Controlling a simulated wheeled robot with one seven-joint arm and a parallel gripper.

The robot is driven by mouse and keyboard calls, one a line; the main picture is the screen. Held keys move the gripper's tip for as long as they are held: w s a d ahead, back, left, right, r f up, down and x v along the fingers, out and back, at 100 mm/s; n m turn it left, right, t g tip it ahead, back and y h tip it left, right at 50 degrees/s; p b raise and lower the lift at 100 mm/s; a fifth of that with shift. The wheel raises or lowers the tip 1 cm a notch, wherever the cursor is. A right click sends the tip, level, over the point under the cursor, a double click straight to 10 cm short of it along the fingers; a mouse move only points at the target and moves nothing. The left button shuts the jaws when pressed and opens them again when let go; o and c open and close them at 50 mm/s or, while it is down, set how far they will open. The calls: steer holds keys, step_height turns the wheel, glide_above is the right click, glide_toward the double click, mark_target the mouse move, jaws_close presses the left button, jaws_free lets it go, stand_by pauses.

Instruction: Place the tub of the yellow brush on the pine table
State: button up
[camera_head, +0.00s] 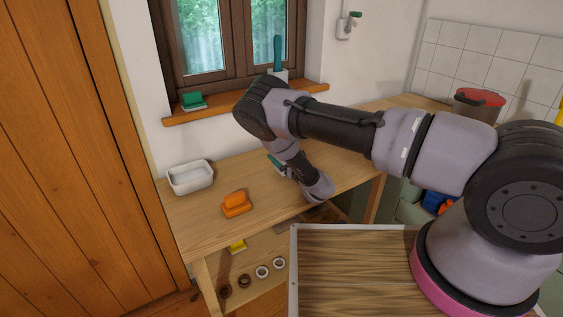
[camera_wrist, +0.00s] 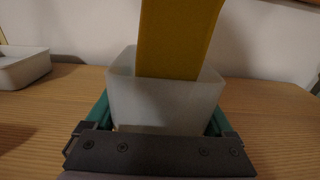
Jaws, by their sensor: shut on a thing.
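A pale, translucent white tub (camera_wrist: 165,105) with the yellow brush (camera_wrist: 178,38) standing in it fills the middle of the wrist view. My gripper (camera_wrist: 160,112) is shut on the tub, with one teal finger along each side. The tub is at or just above a wooden tabletop; I cannot tell whether its base touches. In the head view, the pine table (camera_head: 205,217) stands under the window, and my gripper (camera_head: 276,163) is low over its back part. My arm hides most of the tub there.
A white basin (camera_head: 190,177) and an orange brush-like thing (camera_head: 236,205) stand on the table's left part. A tub with a teal handle (camera_head: 277,58) and a green block (camera_head: 193,100) are on the windowsill. Rings and a yellow thing (camera_head: 237,246) lie on the lower shelf.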

steer(key=shift+f, duration=1.05)
steer(key=o, duration=1.4)
steer(key=shift+f, duration=0.15)
steer(key=v, duration=1.2)
